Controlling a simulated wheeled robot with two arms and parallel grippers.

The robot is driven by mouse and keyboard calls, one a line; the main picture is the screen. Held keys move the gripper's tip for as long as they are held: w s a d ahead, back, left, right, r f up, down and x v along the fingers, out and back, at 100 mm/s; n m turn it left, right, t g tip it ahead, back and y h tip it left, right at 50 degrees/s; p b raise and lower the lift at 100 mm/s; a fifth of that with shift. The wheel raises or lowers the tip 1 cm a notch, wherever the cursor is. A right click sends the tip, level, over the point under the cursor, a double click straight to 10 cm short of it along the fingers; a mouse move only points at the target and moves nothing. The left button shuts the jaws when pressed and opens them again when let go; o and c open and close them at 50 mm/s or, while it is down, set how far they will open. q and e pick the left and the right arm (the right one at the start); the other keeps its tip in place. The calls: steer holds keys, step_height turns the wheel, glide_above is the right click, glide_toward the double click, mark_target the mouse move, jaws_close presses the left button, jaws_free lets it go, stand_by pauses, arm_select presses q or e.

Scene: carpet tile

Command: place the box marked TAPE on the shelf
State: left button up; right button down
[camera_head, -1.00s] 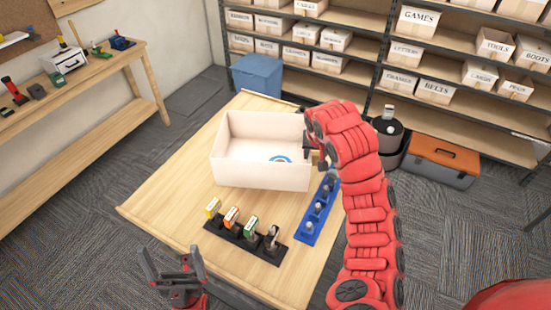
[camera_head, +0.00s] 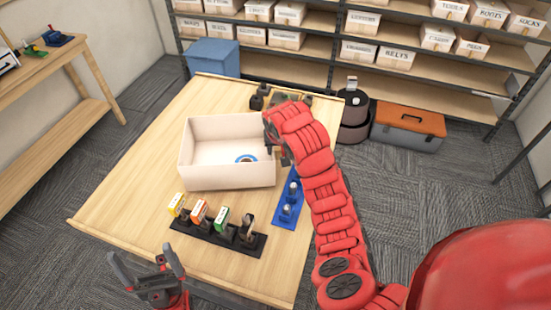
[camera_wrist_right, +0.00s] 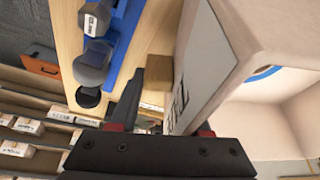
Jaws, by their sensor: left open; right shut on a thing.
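The box marked TAPE is a large open white box (camera_head: 222,176) at the middle of the table, with a blue-ringed roll inside. In the right wrist view its label (camera_wrist_right: 205,70) faces my gripper, only partly readable. My right gripper (camera_head: 277,143) is shut on the box's right side wall; in the wrist view (camera_wrist_right: 172,105) one black finger shows outside and the other is mostly hidden by the wall. I cannot tell whether the box touches the table. My left gripper (camera_head: 146,262) is open and empty at the table's near left edge. The shelf (camera_head: 455,90) stands across the back, holding several labelled boxes.
A black rack (camera_head: 215,235) of small boxes and a blue rack (camera_head: 287,207) stand close to the box on the wooden table (camera_head: 125,185). Black items (camera_head: 258,98) lie behind it. A blue bin (camera_head: 212,58), dark canister (camera_head: 354,110) and orange-lidded toolbox (camera_head: 408,125) are on the floor.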

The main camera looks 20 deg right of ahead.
mark_target(278, 156)
steer(key=shift+s+f, duration=0.1)
steer(key=shift+f, duration=0.2)
step_height(278, 156, down, 3)
steer(key=shift+f+p, duration=0.2)
steer(key=shift+p, duration=0.7)
steer(key=c, duration=0.8)
jaws_free()
steer(key=shift+f, duration=0.15)
steer(key=o, duration=0.4)
steer(key=shift+o, duration=0.2)
